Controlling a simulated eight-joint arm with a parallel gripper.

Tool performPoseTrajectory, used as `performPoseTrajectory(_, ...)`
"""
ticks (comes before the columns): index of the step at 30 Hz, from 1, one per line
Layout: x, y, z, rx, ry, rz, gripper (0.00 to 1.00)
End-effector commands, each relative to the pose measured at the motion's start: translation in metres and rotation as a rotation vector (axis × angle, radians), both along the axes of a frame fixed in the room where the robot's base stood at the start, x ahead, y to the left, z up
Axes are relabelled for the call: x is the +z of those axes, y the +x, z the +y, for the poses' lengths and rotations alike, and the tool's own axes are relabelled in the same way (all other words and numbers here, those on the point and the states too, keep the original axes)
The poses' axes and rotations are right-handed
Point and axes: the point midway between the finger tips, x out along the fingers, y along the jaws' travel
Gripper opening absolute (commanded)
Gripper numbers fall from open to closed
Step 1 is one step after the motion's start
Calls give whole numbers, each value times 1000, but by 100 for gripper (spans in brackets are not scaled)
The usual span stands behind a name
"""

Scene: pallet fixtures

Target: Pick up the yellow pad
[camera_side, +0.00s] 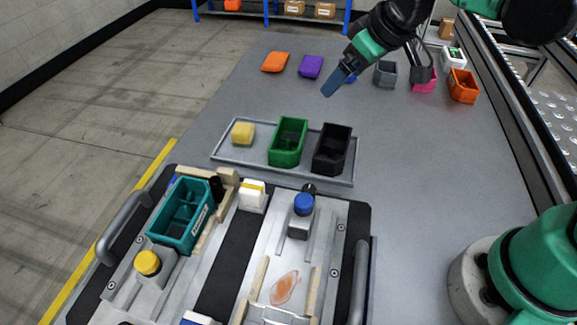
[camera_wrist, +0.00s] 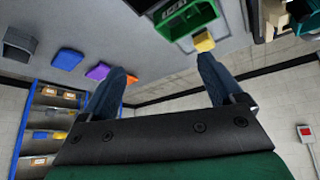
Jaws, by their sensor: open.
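The yellow pad (camera_side: 243,133) lies at the left end of a shallow grey tray (camera_side: 228,157), left of a green bin (camera_side: 288,142). My gripper (camera_side: 330,88) is up at the back of the table, above and to the right of the yellow pad and well apart from it. In the wrist view my gripper (camera_wrist: 160,68) shows two blue fingers spread with nothing between them. The yellow pad also shows in the wrist view (camera_wrist: 204,41), close to the right finger's tip in the picture. Nothing covers the pad.
A black bin (camera_side: 332,149) shares the tray. An orange pad (camera_side: 275,62) and a purple pad (camera_side: 311,67) lie behind. Small bins, including an orange one (camera_side: 463,86), stand back right. A fixture pallet with a teal bin (camera_side: 181,216) is in front. Table right of the tray is clear.

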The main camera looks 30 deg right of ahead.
Motion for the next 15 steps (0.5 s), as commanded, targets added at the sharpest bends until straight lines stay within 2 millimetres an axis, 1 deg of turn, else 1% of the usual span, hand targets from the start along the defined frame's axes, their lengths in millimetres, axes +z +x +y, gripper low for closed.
performPoseTrajectory(1, -2, 15, 10, 50, -6, 13, 87)
performPoseTrajectory(5, -15, 49, 35, 189, -21, 50, 87)
performPoseTrajectory(6, -21, 59, 44, 231, -24, 59, 87)
performPoseTrajectory(9, -41, 80, 65, 335, -32, 83, 87)
performPoseTrajectory(12, -61, 95, 83, 426, -38, 102, 87)
performPoseTrajectory(15, -79, 104, 97, 496, -41, 114, 87)
